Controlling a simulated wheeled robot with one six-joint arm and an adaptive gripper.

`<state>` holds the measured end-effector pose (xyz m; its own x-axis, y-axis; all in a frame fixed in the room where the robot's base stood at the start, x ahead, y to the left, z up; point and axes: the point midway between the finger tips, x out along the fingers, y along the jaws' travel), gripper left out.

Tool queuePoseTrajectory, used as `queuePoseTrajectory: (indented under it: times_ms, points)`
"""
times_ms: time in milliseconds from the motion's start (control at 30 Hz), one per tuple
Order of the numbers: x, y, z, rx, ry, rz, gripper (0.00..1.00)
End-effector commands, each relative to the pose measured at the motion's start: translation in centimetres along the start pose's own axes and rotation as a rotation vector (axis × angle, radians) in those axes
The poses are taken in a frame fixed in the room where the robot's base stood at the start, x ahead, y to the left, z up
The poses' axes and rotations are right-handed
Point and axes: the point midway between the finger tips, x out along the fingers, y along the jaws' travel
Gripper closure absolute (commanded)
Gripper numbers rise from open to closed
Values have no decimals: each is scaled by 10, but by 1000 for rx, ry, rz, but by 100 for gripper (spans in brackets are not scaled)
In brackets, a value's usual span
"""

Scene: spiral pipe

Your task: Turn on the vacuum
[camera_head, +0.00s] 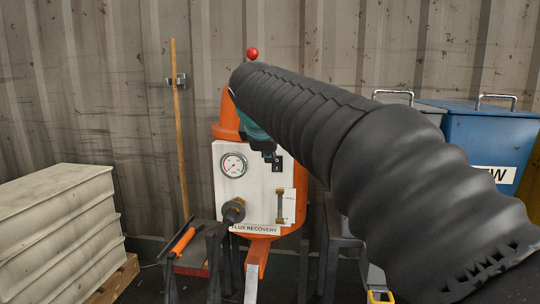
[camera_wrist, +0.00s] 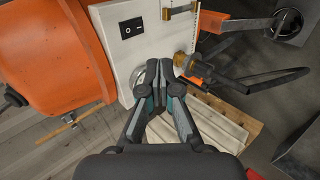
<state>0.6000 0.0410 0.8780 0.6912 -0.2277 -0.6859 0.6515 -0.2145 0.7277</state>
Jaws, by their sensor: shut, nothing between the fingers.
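The vacuum is an orange flux recovery unit (camera_head: 227,122) with a white front panel (camera_head: 262,205); its orange body also shows at the left of the wrist view (camera_wrist: 50,50). A black rocker switch (camera_head: 279,163) sits at the panel's upper right; in the wrist view the switch (camera_wrist: 132,27) is up and left of my fingertips, clear of them. My gripper (camera_wrist: 159,68) is shut and empty, pointing at the panel over the round gauge (camera_wrist: 139,82), which it partly covers. In the head view my gripper (camera_head: 268,150) is mostly hidden behind my arm, close to the switch.
A dark hose fitting (camera_head: 233,211) sticks out low on the panel, below the gauge (camera_head: 233,165). A brass-ended sight tube (camera_head: 280,206) is at the right. White stacked blocks (camera_head: 55,230) stand left, a blue bin (camera_head: 490,140) right. A wooden pole (camera_head: 180,130) leans behind.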

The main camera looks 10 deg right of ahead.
Motion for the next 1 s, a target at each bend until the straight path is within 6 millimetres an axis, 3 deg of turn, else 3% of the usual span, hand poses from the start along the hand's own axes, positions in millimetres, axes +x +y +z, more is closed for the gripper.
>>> queuePoseTrajectory:
  times_ms: [133,267,367,600,800,900,1000]
  points:
    - [-2,-8,6,30,2,-9,100]
    - [-8,-39,26,150,9,-49,100]
    - [-14,-83,50,307,12,-102,100]
    - [-25,-215,100,760,-8,-242,100]
    - [-26,-317,124,1088,-54,-336,100]
    - [-24,-350,130,1199,-75,-364,100]
    - [-23,-371,133,1267,-88,-382,100]
